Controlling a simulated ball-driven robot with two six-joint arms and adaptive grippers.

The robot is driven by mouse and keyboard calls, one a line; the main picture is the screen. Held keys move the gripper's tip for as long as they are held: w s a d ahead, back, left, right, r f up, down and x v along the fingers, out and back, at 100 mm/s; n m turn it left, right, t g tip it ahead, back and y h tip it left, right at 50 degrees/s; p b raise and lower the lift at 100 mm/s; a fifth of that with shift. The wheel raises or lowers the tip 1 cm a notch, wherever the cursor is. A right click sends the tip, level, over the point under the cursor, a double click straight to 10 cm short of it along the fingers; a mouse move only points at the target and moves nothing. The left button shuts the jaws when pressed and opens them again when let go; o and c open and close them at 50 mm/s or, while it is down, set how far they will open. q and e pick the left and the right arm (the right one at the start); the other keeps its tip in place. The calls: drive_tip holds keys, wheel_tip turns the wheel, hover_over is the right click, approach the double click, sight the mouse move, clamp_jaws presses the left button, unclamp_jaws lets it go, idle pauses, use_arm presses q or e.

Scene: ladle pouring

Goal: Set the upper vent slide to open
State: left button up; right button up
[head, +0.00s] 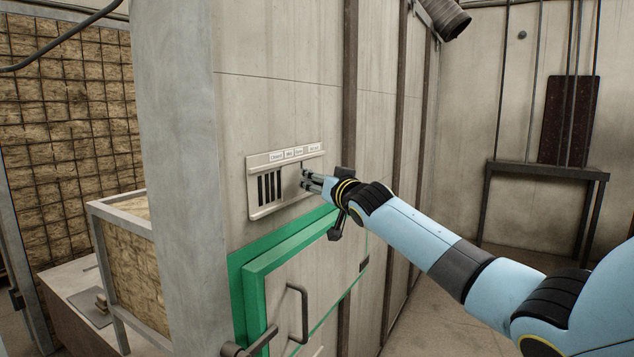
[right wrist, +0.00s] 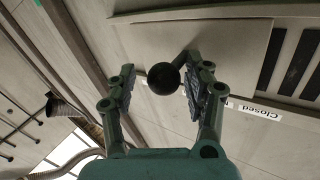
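The upper vent (head: 253,163) is a pale framed panel on the wall, with several dark slots uncovered at its left. Its plain slide plate (head: 288,181) sits to the right of the slots; the plate also shows in the right wrist view (right wrist: 228,50). Small labels run above it; "Closed" (right wrist: 260,111) is legible in the right wrist view. The slide's round black knob (right wrist: 163,78) stands between the fingers of my right gripper (head: 305,179). Those fingers are apart, with a gap visible on the knob's left side; contact on its right is unclear. My left gripper is out of view.
Below the vent is a green-framed door (head: 245,290) with a bar handle (head: 302,312). A dark lever (head: 337,230) shows just under my right wrist. Open floor lies at right.

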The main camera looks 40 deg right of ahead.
drive_tip(key=shift+o, duration=0.3)
drive_tip(key=shift+d+f, duration=0.1)
drive_tip(key=shift+d, duration=0.05)
drive_tip(key=shift+a, duration=0.2)
drive_tip(key=shift+s+f, duration=0.1)
drive_tip(key=s+a, duration=0.2)
drive_tip(key=s, duration=0.9)
drive_tip(key=shift+s+a, duration=0.2)
